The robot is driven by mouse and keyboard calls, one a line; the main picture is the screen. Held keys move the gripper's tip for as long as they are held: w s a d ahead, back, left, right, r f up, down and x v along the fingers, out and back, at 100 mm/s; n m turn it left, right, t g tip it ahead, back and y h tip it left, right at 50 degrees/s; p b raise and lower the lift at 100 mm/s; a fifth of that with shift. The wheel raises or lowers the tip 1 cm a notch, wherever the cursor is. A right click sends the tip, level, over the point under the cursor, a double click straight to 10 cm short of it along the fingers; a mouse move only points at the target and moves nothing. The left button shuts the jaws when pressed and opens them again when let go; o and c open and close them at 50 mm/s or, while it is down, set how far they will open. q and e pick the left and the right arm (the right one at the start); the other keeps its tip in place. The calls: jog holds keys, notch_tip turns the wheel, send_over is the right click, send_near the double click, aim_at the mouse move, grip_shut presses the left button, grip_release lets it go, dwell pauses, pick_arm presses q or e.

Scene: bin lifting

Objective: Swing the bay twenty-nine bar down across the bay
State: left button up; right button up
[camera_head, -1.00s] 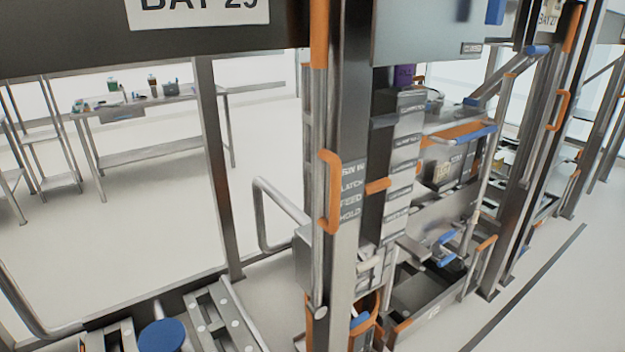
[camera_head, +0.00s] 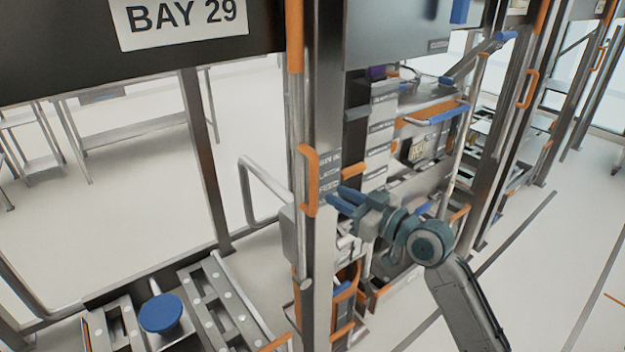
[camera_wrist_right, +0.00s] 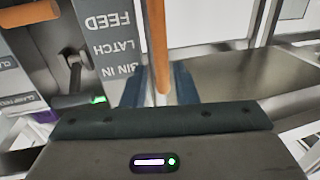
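The bay twenty-nine bar (camera_head: 298,110) stands upright along the front post, under the BAY 29 sign (camera_head: 185,15). Its orange handle (camera_head: 309,182) is a vertical loop at mid height. My right gripper (camera_head: 338,200) reaches in from the right with blue fingers pointed at the handle. In the right wrist view the orange handle (camera_wrist_right: 157,45) runs between the two fingers (camera_wrist_right: 158,88), with a gap seeming to show on each side, so the gripper looks open around it. My left gripper is not in view.
A label strip (camera_head: 329,172) is on the post beside the handle. A grey bent tube (camera_head: 262,190) juts out left of the post. A blue round knob (camera_head: 160,313) is at lower left. Open floor lies at right.

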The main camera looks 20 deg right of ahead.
aim_at(317, 185)
jog(key=p+x, duration=0.3)
jog(key=x, duration=0.4)
jog(key=shift+w+a, duration=0.1)
jog(key=shift+w, duration=0.05)
jog(key=shift+w+a, duration=0.2)
jog(key=shift+w, duration=0.1)
grip_shut()
